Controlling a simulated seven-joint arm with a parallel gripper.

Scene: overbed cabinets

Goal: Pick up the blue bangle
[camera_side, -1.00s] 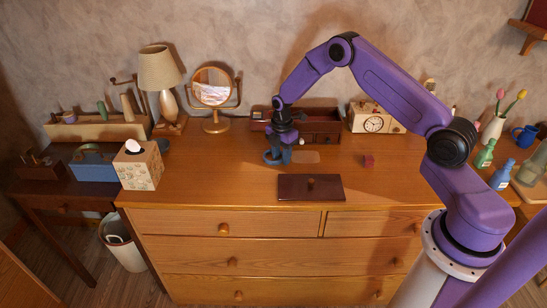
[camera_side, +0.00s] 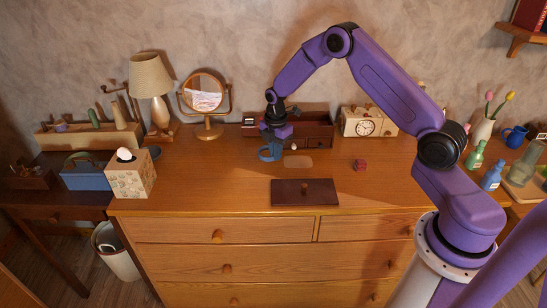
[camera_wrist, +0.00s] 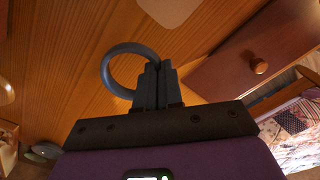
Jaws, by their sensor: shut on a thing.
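The blue bangle (camera_wrist: 107,70) is a blue-grey ring in the wrist view. My gripper (camera_wrist: 157,68) is shut on one side of its band, with the rest of the ring sticking out to the left of the fingers. In the side view the bangle (camera_side: 268,154) hangs at the fingertips of my gripper (camera_side: 275,147), over the wooden dresser top (camera_side: 215,185) in front of the dark wooden box. The side view does not clearly show whether the bangle touches the top.
A dark box with small drawers (camera_side: 317,132) stands behind my gripper. A dark lid with a knob (camera_side: 305,192) lies in front. A pale flat oval piece (camera_side: 298,162) and a small red cube (camera_side: 360,165) lie to the right. A round mirror (camera_side: 205,92) stands behind left.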

